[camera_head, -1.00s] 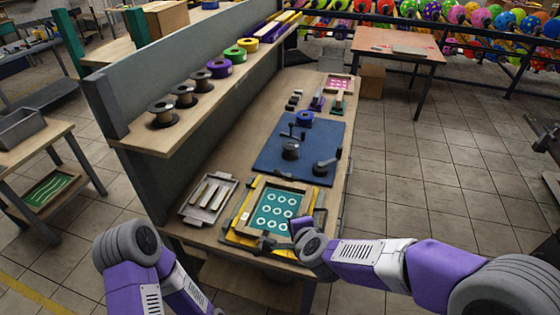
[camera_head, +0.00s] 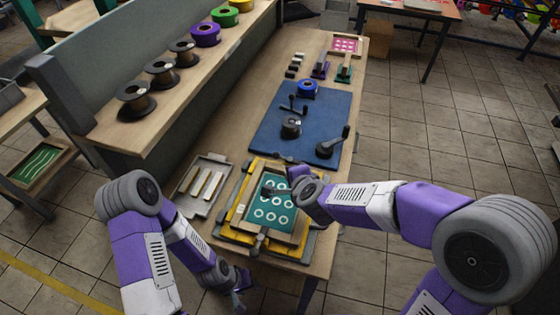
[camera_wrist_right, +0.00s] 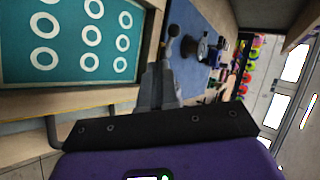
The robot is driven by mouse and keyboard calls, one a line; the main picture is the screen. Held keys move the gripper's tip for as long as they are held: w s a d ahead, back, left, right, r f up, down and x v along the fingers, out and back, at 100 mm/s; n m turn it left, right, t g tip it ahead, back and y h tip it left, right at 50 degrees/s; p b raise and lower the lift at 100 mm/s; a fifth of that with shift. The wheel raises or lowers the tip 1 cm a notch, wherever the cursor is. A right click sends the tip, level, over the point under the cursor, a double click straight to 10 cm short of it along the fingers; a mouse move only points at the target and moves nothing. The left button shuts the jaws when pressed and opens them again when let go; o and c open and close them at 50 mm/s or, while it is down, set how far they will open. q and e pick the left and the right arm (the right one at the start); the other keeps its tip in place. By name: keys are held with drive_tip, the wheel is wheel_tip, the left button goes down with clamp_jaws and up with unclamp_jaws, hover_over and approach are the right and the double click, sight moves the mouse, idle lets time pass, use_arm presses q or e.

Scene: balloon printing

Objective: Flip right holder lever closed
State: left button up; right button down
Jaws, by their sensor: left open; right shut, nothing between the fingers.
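The screen frame (camera_head: 250,197) holds a teal panel with white rings (camera_head: 272,200) on yellow-edged rails at the table's near end. The panel also shows in the right wrist view (camera_wrist_right: 70,45). Dark fittings sit at the frame's far edge (camera_head: 283,159) and near edge (camera_head: 262,240); I cannot tell which is the right holder lever, and my right arm hides part of the right side. My right gripper (camera_head: 284,175) is shut and empty over the frame's far right part; its fingers (camera_wrist_right: 158,80) show in the wrist view. My left gripper (camera_head: 241,281) is open near the table's front edge, apart from the frame.
A grey tray with pale bars (camera_head: 203,184) lies left of the frame. Behind it, a blue mat (camera_head: 300,115) carries a black spool (camera_head: 291,127) and a black crank (camera_head: 326,149). A shelf with spools (camera_head: 137,100) borders the table on the left.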

drive_tip(key=b, duration=0.3)
approach(287, 158)
drive_tip(key=a+f, duration=0.1)
drive_tip(key=w+a+f, duration=0.1)
drive_tip(key=a+f, duration=0.1)
drive_tip(key=shift+a+f, duration=0.2)
drive_tip(key=shift+f, duration=0.15)
drive_tip(key=shift+w+a+p, duration=0.2)
drive_tip(key=shift+w, duration=0.35)
drive_tip(key=shift+w+a+p, duration=0.15)
drive_tip(key=shift+w, duration=0.4)
drive_tip(key=shift+w+a+f, duration=0.1)
drive_tip(key=shift+w+a, duration=0.05)
drive_tip(key=shift+w, duration=0.5)
drive_tip(key=shift+a+m+h+p, duration=0.1)
drive_tip(key=shift+m+h+p, duration=0.25)
drive_tip(key=shift+p, duration=0.3)
drive_tip(key=shift+w, duration=0.1)
